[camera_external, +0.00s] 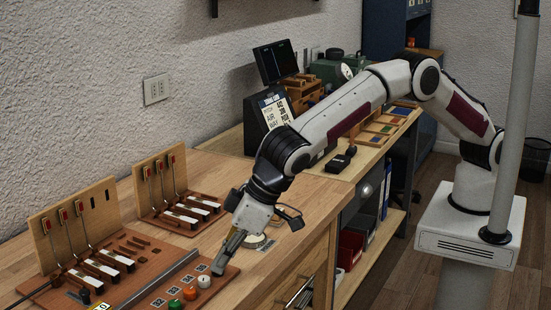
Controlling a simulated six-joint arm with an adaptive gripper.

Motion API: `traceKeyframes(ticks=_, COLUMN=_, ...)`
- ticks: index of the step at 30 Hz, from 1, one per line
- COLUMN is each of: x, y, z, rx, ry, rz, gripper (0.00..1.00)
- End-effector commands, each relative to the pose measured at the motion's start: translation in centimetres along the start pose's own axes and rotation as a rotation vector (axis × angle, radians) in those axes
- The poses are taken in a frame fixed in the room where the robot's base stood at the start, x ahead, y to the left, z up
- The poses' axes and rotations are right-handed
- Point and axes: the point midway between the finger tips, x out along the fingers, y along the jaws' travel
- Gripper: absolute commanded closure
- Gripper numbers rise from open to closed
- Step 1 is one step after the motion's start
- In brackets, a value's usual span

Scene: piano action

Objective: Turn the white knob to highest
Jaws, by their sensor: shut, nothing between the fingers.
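The white knob (204,281) is a small round cap on the reddish-brown board (215,287) at the front of the workbench. It ends a row with an orange knob (190,293) and a green knob (176,304). My gripper (219,268) points down at the right end of this board, just right of and above the white knob. Its fingers are shut with nothing seen between them. I cannot tell whether the fingertips touch the board or the knob. Any pointer or scale on the white knob is too small to read.
Dark number tiles (174,290) lie behind the knobs. A grey metal rail (160,278) crosses the board on the left. Two upright wooden panels (72,225) with red-tipped hammers and white keys stand farther left. A round white item (254,241) lies behind my gripper. The bench front right is clear.

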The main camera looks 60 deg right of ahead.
Motion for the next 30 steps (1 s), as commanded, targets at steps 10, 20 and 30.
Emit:
traceKeyframes(ticks=10, x=-2.2, y=0.0, z=-1.2, rx=0.001, ry=0.0, rz=-0.001, gripper=1.0)
traceKeyframes(ticks=20, x=-2.5, y=0.0, z=-1.3, rx=0.0, ry=0.0, rz=0.0, gripper=1.0)
traceKeyframes(ticks=30, x=-3.2, y=1.5, z=-1.8, rx=0.002, ry=0.0, rz=0.001, gripper=1.0)
